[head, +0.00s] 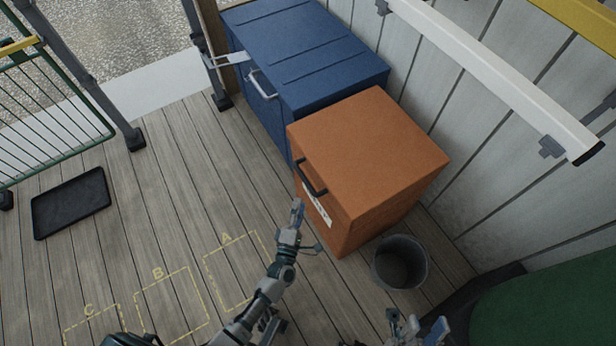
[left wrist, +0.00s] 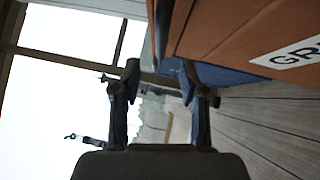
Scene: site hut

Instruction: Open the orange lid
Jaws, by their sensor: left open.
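The orange box stands against the wall with its orange lid (head: 375,140) down flat on top. A black bar handle (head: 311,179) is on its front edge, above a white label (head: 318,211). My left gripper (head: 304,226) is in front of the box, just below the handle. In the left wrist view the open fingers (left wrist: 159,78) are apart with nothing between the tips; the dark handle (left wrist: 162,28) is ahead of them, and I cannot tell whether they touch it. My right gripper (head: 416,325) is at the bottom edge, partly cut off, its fingers apart and empty.
A blue chest (head: 310,55) with a metal handle stands behind the orange box. A grey bucket (head: 400,262) is close on its right. A black tray (head: 71,203) lies on the left. Marked floor squares in front are empty. A white rail (head: 490,70) runs along the wall.

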